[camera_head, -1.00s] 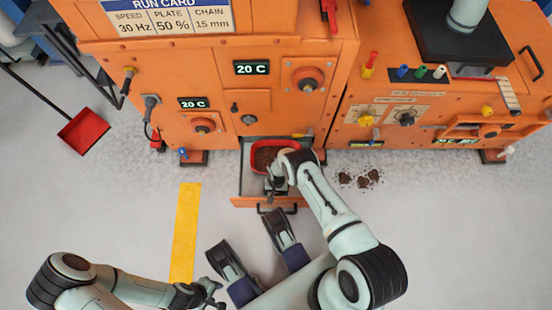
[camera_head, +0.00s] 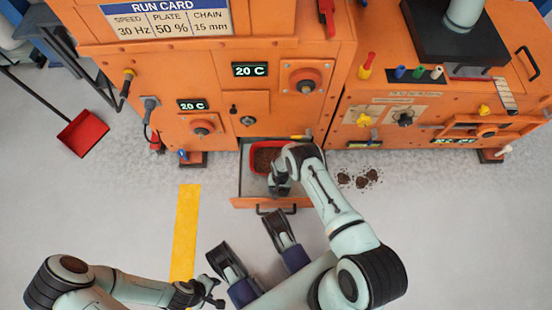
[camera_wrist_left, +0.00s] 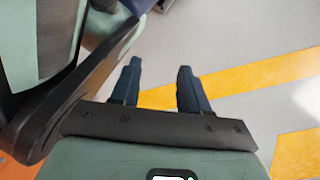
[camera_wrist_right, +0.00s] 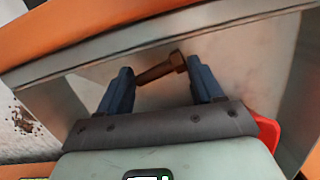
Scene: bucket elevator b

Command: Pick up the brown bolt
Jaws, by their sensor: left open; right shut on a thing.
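The brown bolt (camera_wrist_right: 160,70) shows in the right wrist view, lying slantwise between the two fingers of my right gripper (camera_wrist_right: 160,75). The gripper is shut on it, inside the open metal drawer (camera_wrist_right: 75,105). In the head view my right gripper (camera_head: 279,188) is over the drawer, just below the red tray, and the bolt cannot be made out there. My left gripper (camera_head: 212,292) is open and empty, low over the floor; its two parted fingers show in the left wrist view (camera_wrist_left: 160,75).
A red tray (camera_head: 254,163) with brown material sits in the drawer; its edge is beside my right gripper (camera_wrist_right: 268,132). The orange machine (camera_head: 225,120) stands behind. Brown crumbs (camera_head: 362,178) lie right of the drawer. A red dustpan (camera_head: 83,133) is at left. Front floor is mostly clear.

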